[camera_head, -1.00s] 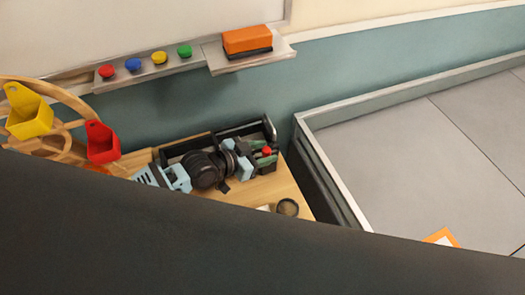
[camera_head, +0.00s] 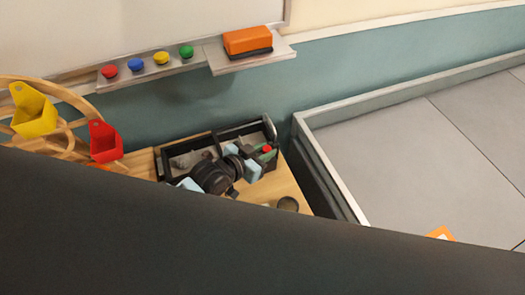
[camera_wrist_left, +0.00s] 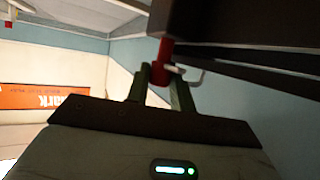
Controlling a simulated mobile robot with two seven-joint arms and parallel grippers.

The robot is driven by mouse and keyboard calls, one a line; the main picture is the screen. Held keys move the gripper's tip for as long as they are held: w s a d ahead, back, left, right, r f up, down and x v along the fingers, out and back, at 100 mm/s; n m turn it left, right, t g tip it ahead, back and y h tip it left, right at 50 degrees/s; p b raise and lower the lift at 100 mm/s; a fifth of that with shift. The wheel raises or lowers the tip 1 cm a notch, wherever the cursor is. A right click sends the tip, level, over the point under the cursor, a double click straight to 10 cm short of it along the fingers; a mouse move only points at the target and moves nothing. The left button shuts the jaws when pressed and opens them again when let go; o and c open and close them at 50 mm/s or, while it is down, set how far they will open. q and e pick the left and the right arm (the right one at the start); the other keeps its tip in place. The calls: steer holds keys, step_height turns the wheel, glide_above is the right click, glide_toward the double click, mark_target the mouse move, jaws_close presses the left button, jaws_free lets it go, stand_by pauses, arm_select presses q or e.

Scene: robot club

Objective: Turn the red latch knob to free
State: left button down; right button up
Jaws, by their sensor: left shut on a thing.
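The red latch knob (camera_head: 267,148) shows as a small red spot beside the black open-topped box, at the box's right end. In the left wrist view the red knob (camera_wrist_left: 162,58) is a short red cylinder below a dark beam, with a pale bent rod beside it. My left gripper (camera_head: 262,155) reaches it from the left, and its green fingers are closed around it. In the left wrist view the gripper (camera_wrist_left: 161,76) has one finger on each side of the knob. How far the knob is turned cannot be told. My right gripper is out of view.
The black box (camera_head: 168,166) and a round dark cup (camera_head: 288,204) are on a wooden table (camera_head: 284,182). A red bin (camera_head: 105,142) and yellow bin (camera_head: 34,110) are at left. A large dark surface (camera_head: 250,250) hides the foreground. A low-walled grey floor area (camera_head: 420,140) lies at right.

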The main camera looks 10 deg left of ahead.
arm_select(q)
steer(key=shift+d+n+y, duration=0.1)
steer(key=shift+n+y, duration=0.2)
steer(key=shift+y, duration=0.1)
steer(key=c, duration=1.2)
jaws_free()
steer(key=shift+s+a+r, duration=0.15)
steer(key=shift+s+a, duration=0.15)
steer(key=shift+s, duration=0.15)
steer(key=v, duration=0.6)
steer(key=shift+s, duration=0.35)
steer(key=shift+a+r, duration=0.1)
steer(key=shift+r, duration=0.05)
